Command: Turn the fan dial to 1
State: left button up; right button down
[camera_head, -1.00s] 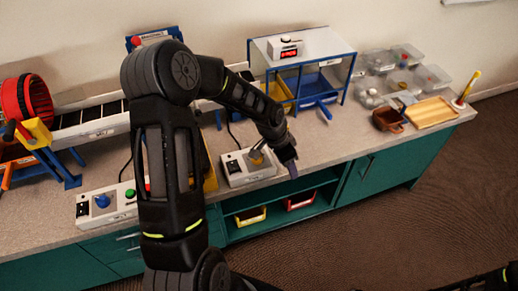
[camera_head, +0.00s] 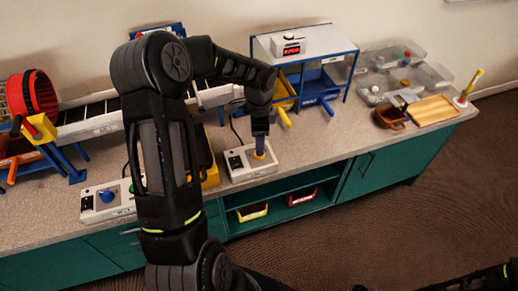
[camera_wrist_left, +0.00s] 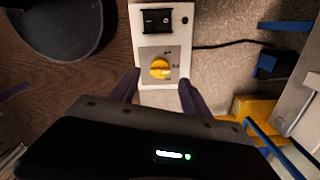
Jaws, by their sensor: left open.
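A white control box (camera_head: 238,171) stands near the front of the bench and carries a yellow dial (camera_head: 259,155). The left wrist view shows the dial (camera_wrist_left: 160,69) on a grey plate, with small marks around it too blurred to read surely. A black rocker switch (camera_wrist_left: 158,20) sits on the same box. My left gripper (camera_head: 260,143) points down over the dial. In the left wrist view its fingers (camera_wrist_left: 159,86) are open, one on each side of the dial; I cannot tell whether they touch it.
A second control box with a blue knob (camera_head: 107,196) stands left, partly behind my arm. A red drum (camera_head: 40,93) and conveyor stand behind it. A blue-framed stand (camera_head: 349,62) with bins is behind the dial box. Clear tubs and a wooden tray (camera_head: 433,111) lie right.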

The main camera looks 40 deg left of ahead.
pick_arm(q)
notch_tip(320, 180, down, 5)
jog(key=shift+f, duration=0.1)
dwell(0.3)
grip_shut()
dwell(0.5)
